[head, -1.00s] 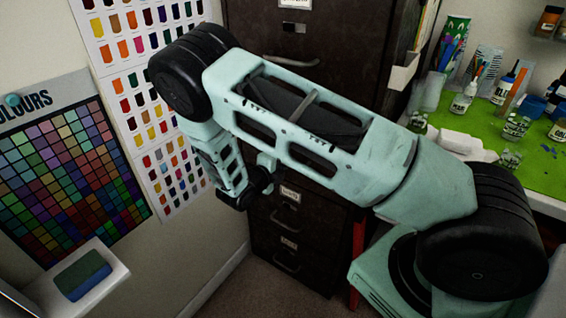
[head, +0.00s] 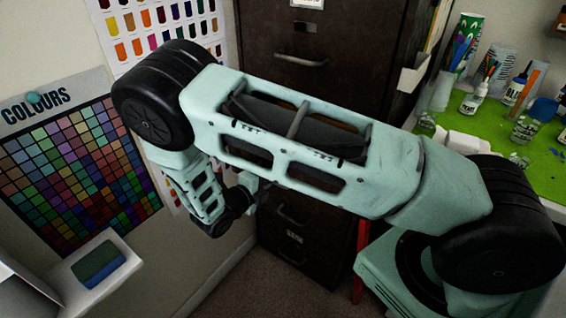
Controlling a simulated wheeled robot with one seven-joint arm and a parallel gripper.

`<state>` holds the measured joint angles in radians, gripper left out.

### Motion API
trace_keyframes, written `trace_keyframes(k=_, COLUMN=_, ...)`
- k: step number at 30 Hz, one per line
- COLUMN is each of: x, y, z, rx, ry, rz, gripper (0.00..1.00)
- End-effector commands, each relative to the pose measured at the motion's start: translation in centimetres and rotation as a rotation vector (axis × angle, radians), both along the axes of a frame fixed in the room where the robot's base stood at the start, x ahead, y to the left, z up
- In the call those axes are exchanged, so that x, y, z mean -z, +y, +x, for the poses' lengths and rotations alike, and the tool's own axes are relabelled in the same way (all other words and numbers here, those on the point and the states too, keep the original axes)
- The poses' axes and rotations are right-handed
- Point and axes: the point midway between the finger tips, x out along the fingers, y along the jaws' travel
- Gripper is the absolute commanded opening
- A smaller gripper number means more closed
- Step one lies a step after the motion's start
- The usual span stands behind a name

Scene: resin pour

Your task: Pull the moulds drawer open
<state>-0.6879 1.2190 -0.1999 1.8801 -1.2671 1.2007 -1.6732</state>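A dark filing cabinet (head: 345,30) stands against the back wall with several drawers stacked in it, all seemingly shut. The top visible drawer has a bar handle (head: 300,61) and a label cut by the frame's top edge. A lower handle (head: 290,215) shows below my arm, and the bottom drawer has a small label (head: 294,237) and a handle (head: 291,260). I cannot read which drawer is the moulds one. My gripper (head: 246,187) is in front of the cabinet's left side, apparently clear of the handles. My forearm hides the middle drawer fronts; the finger opening cannot be made out.
A colour chart (head: 75,165) and swatch sheet (head: 150,30) hang on the left wall. A white stand (head: 75,290) with a blue-green block (head: 98,265) is at lower left. A green-topped bench (head: 545,170) with bottles is at right. Carpet (head: 250,295) below the cabinet looks clear.

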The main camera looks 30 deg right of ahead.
Motion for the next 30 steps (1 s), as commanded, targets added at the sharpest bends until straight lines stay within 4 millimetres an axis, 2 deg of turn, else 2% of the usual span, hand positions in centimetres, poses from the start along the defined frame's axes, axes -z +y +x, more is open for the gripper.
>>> trace_keyframes(k=1, x=-0.1, y=1.6, z=-0.5, rx=-0.007, ry=0.002, rz=0.001, gripper=0.00)
trace_keyframes(k=9, x=0.0, y=8.7, z=-3.1, rx=-0.005, ry=0.000, rz=0.003, gripper=0.00)
trace_keyframes(k=18, x=0.2, y=15.4, z=-5.6, rx=-0.003, ry=0.000, rz=0.002, gripper=0.00)
trace_keyframes(k=24, x=0.2, y=18.4, z=-6.7, rx=-0.001, ry=0.001, rz=0.002, gripper=0.00)
trace_keyframes(k=30, x=0.1, y=19.9, z=-7.3, rx=0.000, ry=0.001, rz=0.001, gripper=0.00)
